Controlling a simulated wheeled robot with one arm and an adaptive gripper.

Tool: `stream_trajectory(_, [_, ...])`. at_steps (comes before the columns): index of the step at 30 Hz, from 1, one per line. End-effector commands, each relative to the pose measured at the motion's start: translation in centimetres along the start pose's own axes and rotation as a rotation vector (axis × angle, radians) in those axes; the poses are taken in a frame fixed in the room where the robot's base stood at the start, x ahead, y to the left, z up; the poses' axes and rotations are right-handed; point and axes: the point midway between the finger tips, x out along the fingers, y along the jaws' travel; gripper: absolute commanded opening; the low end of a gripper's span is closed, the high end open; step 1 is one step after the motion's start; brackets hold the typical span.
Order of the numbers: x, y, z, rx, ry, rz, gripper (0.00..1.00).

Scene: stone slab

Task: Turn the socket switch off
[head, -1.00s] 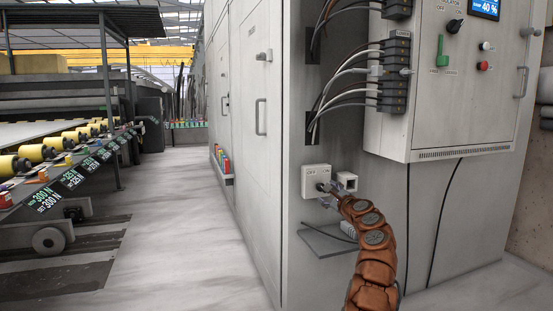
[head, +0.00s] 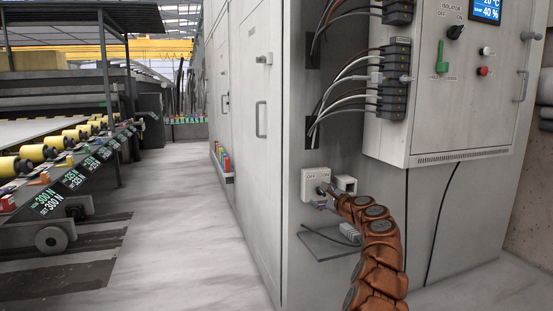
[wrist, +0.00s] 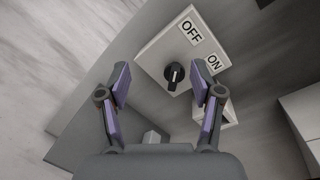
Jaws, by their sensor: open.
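The socket switch is a white plate (head: 307,190) with OFF and ON labels on the grey cabinet side. It also shows in the wrist view (wrist: 153,58), tilted, with OFF at its upper part and ON to the right. Its black rotary knob (wrist: 173,76) has a pale pointer line; I cannot tell for sure which label it is set to. My gripper (wrist: 161,70) is open, with its purple-padded fingers on either side of the knob and apart from it. In the head view my gripper (head: 325,200) is at the plate's lower right and partly hides it.
A small white box (head: 346,183) is right of the switch, close to my right finger. A thin grey shelf (head: 322,245) with a cable juts out below. The control cabinet (head: 440,154) overhangs at upper right. Clear floor lies to the left.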

Motion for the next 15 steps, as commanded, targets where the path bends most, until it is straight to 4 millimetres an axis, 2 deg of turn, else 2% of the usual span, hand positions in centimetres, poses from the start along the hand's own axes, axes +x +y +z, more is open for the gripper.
stream_trajectory(1, [-0.1, -0.4, 0.9, 0.005, -0.008, 0.013, 0.66])
stream_trajectory(15, [-0.3, 0.5, 7.8, -0.035, -0.087, 0.162, 0.66])
